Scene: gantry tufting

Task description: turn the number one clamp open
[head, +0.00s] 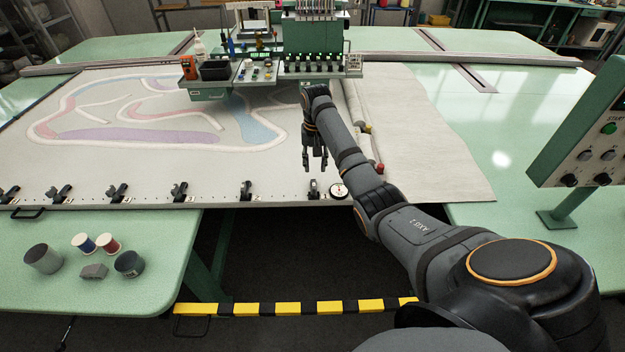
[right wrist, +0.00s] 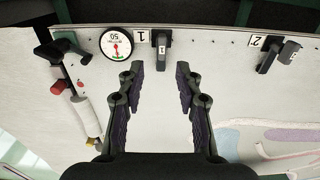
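The number one clamp (head: 314,189) is a small dark clamp on the frame's front rail, left of the round gauge. In the right wrist view the clamp (right wrist: 162,48) is beside a white "1" label (right wrist: 142,37), its dark lever pointing straight in from the rail. My right gripper (head: 316,166) hangs fingers down just above and behind the clamp. In the right wrist view its open, empty fingers (right wrist: 160,72) are spread to either side of the clamp's line, apart from it. My left gripper is not in view.
A round dial gauge (right wrist: 116,43) sits close beside the clamp. The number two clamp (head: 246,190) and several others line the rail. A red knob (head: 379,168) is right of my gripper. Pale fabric (head: 130,165) fills the frame. Spools and cups stand on the front-left table (head: 60,300).

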